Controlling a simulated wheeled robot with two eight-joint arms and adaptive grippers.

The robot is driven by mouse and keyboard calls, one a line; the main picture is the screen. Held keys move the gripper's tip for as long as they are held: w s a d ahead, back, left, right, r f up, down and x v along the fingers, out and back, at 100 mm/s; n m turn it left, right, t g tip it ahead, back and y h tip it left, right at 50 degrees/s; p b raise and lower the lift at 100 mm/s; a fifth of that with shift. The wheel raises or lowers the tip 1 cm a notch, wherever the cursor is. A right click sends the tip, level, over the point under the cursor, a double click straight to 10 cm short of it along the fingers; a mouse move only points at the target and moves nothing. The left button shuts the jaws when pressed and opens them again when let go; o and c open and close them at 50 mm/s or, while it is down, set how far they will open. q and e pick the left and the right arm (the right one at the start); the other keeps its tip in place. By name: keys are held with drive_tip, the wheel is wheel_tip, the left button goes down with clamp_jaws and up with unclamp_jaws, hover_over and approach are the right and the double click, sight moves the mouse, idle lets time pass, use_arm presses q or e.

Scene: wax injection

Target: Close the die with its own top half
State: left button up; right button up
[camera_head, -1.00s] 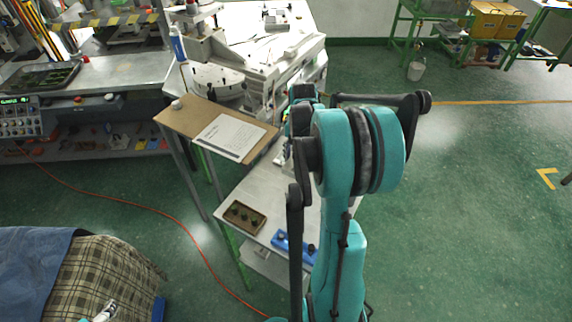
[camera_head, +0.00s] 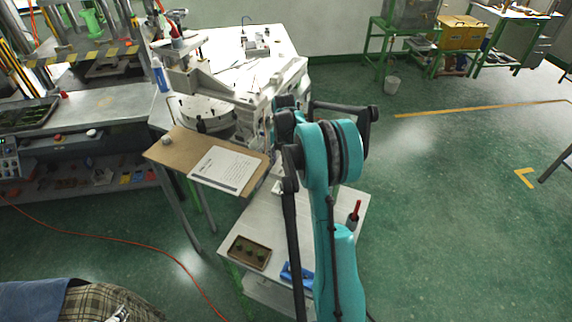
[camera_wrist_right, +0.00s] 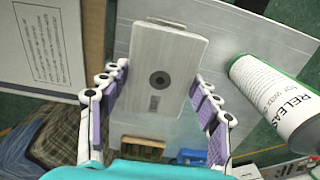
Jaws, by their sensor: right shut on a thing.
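A pale metal die half (camera_wrist_right: 180,50), a flat block with a round dark hole and a slot, lies between the two purple-padded fingers of my right gripper (camera_wrist_right: 160,88) in the right wrist view. The gripper is shut on it, above the grey table top. Whether the other die half lies beneath the block is hidden.
The grey table (camera_head: 235,222) carries a brown tray (camera_head: 249,253) with green pieces, a blue object (camera_head: 292,274) and a red-topped bottle (camera_head: 354,214). A brown board with a paper sheet (camera_head: 222,169) stands left of the arm.

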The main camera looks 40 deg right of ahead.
sight(284, 166)
drive_tip(key=shift+f, duration=0.1)
drive_tip(key=shift+f+b, duration=2.15)
drive_tip(key=shift+f, duration=0.7)
drive_tip(key=shift+f+b, duration=0.9)
drive_tip(key=shift+b, duration=0.05)
drive_tip(key=o, duration=1.5)
drive_tip(key=shift+o, duration=0.2)
wheel_tip(284, 166, up, 12)
